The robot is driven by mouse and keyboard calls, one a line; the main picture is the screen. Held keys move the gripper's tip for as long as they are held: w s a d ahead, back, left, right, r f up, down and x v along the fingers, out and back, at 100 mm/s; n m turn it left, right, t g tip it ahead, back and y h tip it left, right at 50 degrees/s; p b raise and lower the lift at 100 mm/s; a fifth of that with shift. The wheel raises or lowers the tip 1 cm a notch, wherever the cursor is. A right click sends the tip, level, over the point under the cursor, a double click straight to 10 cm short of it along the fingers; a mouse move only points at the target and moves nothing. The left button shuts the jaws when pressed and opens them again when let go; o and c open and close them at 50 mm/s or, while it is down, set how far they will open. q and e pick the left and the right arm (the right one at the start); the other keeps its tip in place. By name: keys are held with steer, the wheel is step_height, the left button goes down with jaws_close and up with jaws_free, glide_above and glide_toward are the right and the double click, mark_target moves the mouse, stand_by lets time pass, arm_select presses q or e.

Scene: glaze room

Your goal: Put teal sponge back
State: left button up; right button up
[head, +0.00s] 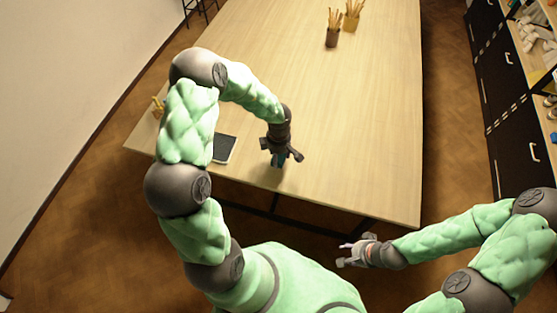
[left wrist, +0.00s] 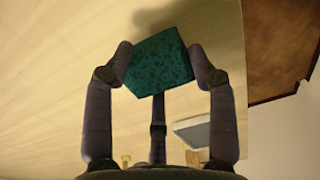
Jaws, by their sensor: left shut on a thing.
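The teal sponge (left wrist: 158,62) is speckled and blocky. In the left wrist view it sits between the fingertips of my left gripper (left wrist: 161,70), which is shut on it. In the head view my left gripper (head: 281,156) points down over the near part of the table, and only a sliver of teal sponge (head: 279,161) shows beneath it. A shadow lies on the table close by; I cannot tell whether the sponge touches the top. My right gripper (head: 352,253) is open and empty, in front of the table's near edge.
A dark flat rectangular thing with a pale edge (head: 225,148) lies on the wooden table (head: 350,130), left of my left gripper. Two pots of brushes or sticks, one brown (head: 333,38) and one yellowish (head: 351,22), stand far back. The table's right side is clear. Shelves (head: 535,60) stand right.

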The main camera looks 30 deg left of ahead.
mark_target(279, 157)
arm_select(q)
step_height(279, 157, down, 3)
steer(key=shift+f+b, duration=0.1)
steer(key=shift+b, duration=0.25)
steer(key=shift+c, duration=0.4)
steer(key=o, duration=1.1)
step_height(279, 157, up, 12)
steer(key=shift+r+p, duration=0.1)
steer(key=shift+p, duration=1.1)
